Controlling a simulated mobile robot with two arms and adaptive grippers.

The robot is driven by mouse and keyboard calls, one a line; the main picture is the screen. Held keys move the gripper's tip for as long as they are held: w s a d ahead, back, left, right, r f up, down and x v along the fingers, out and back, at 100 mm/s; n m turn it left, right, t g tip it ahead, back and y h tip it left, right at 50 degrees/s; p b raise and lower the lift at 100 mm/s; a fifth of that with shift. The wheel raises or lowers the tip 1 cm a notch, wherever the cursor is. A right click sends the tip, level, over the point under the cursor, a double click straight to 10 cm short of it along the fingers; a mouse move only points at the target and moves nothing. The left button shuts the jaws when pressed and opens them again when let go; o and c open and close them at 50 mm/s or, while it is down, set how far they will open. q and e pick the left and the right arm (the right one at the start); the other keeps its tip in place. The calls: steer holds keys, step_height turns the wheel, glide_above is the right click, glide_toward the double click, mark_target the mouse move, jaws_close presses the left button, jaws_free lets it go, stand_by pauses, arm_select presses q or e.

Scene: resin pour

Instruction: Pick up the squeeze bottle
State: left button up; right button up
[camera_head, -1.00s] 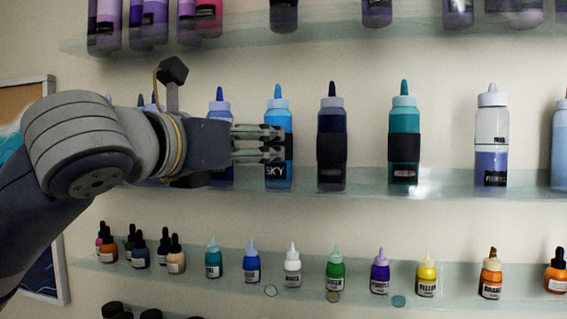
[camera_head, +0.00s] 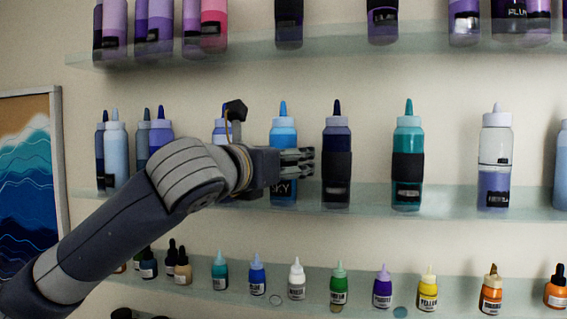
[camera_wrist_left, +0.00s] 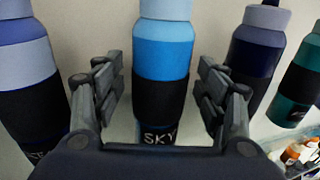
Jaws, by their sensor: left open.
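The light-blue squeeze bottle (camera_head: 283,136) labelled SKY stands upright on the middle glass shelf, with a dark band round its middle. My left gripper (camera_head: 300,163) covers part of it in the head view. In the left wrist view the same bottle (camera_wrist_left: 163,50) is straight ahead, and the open left gripper (camera_wrist_left: 160,85) has one finger on each side of its dark band, with slight gaps. I cannot tell how deep the bottle is between the fingers. My right gripper is not in view.
A navy bottle (camera_head: 337,135) and a teal bottle (camera_head: 407,140) stand to the right on the middle shelf (camera_head: 450,203). Blue and purple bottles stand to the left, one partly behind my arm. Small bottles line the lower shelf (camera_head: 360,290); purple bottles stand on the upper shelf (camera_head: 335,38).

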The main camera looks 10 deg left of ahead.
mark_target(279, 140)
arm_select(q)
steer(key=shift+c, duration=0.6)
steer(key=shift+s, duration=0.1)
steer(key=c, duration=1.2)
steer(key=shift+r, duration=0.1)
steer(key=shift+a+r, duration=0.1)
steer(key=shift+r, duration=0.8)
steer(key=shift+s+r+b, duration=0.4)
steer(key=shift+r+b, duration=0.3)
steer(key=shift+r, duration=0.15)
steer(key=s+d+b, duration=0.1)
steer(key=s+b, duration=0.1)
steer(key=s, duration=0.5)
steer(key=s+d+r+b, duration=0.1)
steer(key=s+b, duration=0.1)
steer(key=s, duration=0.6)
steer(key=shift+d+r, duration=0.25)
steer(key=shift+d, duration=0.05)
